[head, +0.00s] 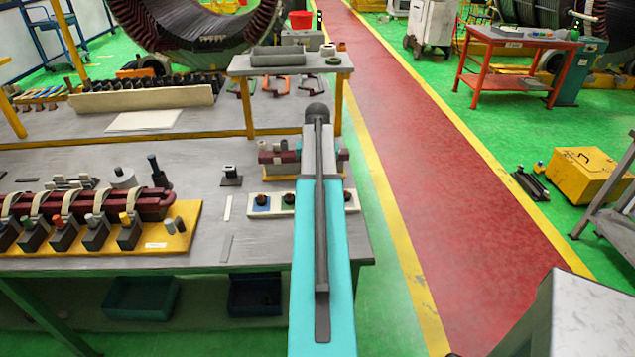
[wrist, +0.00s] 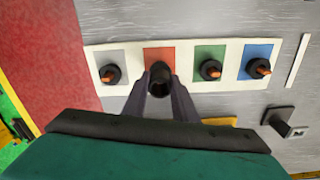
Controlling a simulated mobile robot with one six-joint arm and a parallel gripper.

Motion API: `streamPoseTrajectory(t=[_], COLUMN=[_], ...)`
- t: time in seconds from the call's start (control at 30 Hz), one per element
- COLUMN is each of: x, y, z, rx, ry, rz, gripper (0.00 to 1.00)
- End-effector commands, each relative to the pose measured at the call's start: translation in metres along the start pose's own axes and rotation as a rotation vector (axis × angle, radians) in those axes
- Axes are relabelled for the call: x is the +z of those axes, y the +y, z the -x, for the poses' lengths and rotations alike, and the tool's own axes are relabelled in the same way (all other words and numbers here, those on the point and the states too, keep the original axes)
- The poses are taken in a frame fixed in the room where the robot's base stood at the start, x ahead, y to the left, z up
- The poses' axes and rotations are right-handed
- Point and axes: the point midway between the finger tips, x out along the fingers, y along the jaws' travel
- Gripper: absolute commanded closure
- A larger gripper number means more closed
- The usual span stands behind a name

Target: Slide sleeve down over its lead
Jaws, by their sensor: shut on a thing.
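A pale strip (wrist: 137,58) carries grey, red, green and blue squares in the wrist view. Black posts with orange tips stand on the grey (wrist: 110,73), green (wrist: 210,69) and blue (wrist: 258,68) squares. My gripper (wrist: 160,84) is shut on a black sleeve (wrist: 160,74) over the red square (wrist: 158,55). The sleeve's dark end faces the camera. The lead at the red square is hidden, so I cannot tell how far down the sleeve sits. In the head view the strip (head: 250,202) shows left of my arm, which hides my gripper.
A small black stand (wrist: 281,118) lies near the strip, also in the head view (head: 231,175). A thin white bar (wrist: 298,60) lies beside the blue end. A yellow fixture (head: 180,238) with a dark red coil (head: 150,203) stands at left. A red walkway (head: 430,160) runs right of the bench.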

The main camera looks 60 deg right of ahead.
Motion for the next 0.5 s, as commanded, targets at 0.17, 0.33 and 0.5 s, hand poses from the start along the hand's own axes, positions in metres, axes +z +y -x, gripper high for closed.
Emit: streamPoseTrajectory(t=[0.17,0.33,0.5], x=[0.0000,0.0000,0.0000], y=[-0.0003,-0.0004,-0.0005], z=[-0.0048,-0.0056,-0.0055], rx=[0.000,0.000,0.000], ry=[0.000,0.000,0.000], rz=[0.000,0.000,0.001], gripper=[0.96,0.96,0.96])
